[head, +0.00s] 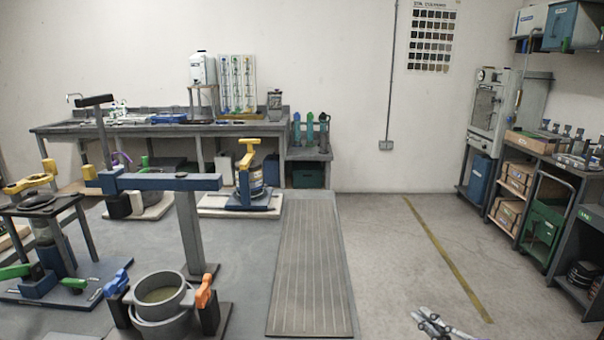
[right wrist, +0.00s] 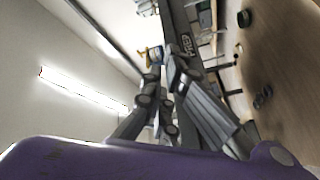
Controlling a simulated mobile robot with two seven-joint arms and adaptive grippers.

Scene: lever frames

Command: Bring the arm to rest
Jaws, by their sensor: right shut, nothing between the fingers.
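My right gripper (head: 424,318) shows at the bottom edge of the head view, right of centre, over the bare floor. Its fingers are shut with nothing between them. They also show in the right wrist view (right wrist: 160,65), where the room appears tilted behind them. The gripper is apart from every fixture and touches nothing that I can see. The rest of the right arm is below the head view. My left gripper is not in view.
Lever frames stand at the left, among them a grey post with a blue-grey beam (head: 168,182), a pot with blue and orange clamps (head: 160,318) and a yellow-handled fixture (head: 248,180). A ribbed grey mat (head: 310,265) lies mid-floor. Shelving (head: 560,180) lines the right.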

